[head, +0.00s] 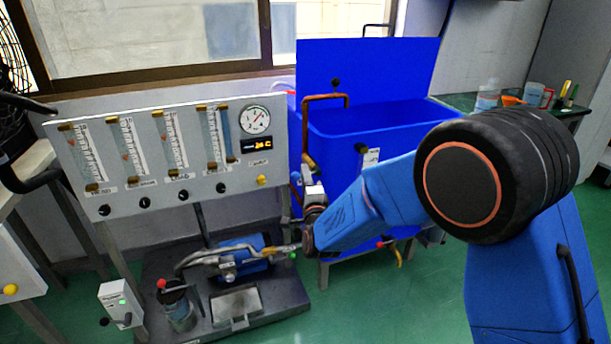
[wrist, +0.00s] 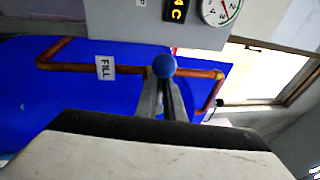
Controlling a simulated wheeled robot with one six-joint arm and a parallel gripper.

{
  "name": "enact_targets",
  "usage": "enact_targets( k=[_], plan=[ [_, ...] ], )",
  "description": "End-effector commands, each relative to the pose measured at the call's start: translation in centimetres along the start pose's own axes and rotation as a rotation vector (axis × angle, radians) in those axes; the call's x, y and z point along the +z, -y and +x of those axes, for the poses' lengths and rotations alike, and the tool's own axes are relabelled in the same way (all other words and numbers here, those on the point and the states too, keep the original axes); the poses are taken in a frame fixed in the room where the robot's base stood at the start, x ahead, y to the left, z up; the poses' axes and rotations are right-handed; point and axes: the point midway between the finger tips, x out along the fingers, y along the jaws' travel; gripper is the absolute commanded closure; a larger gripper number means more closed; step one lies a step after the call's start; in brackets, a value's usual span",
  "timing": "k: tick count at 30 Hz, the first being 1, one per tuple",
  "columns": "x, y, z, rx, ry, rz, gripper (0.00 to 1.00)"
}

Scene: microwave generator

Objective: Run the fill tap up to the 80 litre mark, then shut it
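The fill tap's copper pipework (head: 307,150) runs over the front left of the blue tank (head: 400,130). It also crosses the wrist view (wrist: 85,67), with a white FILL label (wrist: 105,67). My gripper (head: 298,178) is at this pipe, below its bend. In the wrist view, my gripper's fingers (wrist: 163,90) are close together, with a round blue knob (wrist: 164,66) at their tips. I cannot tell whether they clasp it. A panel (head: 220,180) holds several upright gauge tubes; the rightmost tube (head: 216,135) shows blue. Its marks are too small to read.
A round dial (head: 254,120) and an orange display (head: 257,145) sit on the panel's right. A blue pump (head: 240,255) with pipes stands on a dark base below. A drain tap with a yellow lever (head: 397,256) hangs under the tank. Green floor is open at the right.

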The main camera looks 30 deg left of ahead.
Motion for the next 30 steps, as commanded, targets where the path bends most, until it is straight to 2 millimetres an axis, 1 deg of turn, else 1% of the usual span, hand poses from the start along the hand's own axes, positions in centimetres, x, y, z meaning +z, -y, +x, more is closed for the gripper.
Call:
enact_targets(
  k=[1,2,3,11,14,16,20,30],
  plan=[
    [0.1,-0.2,-0.1,0.005,0.002,-0.002,0.82],
    [0.1,-0.2,-0.1,0.004,0.002,-0.002,0.75],
    [0.1,-0.2,-0.1,0.004,0.001,-0.001,0.73],
    [0.0,-0.1,-0.1,0.002,0.001,0.000,0.73],
    [0.0,-0.1,-0.5,0.003,0.001,0.000,0.73],
    [0.1,-0.1,-1.1,0.003,0.001,0.000,0.73],
    [0.1,-0.1,-3.1,0.003,0.002,-0.001,0.73],
    [0.1,-0.1,-10.0,0.004,0.003,0.000,0.73]
  ],
)
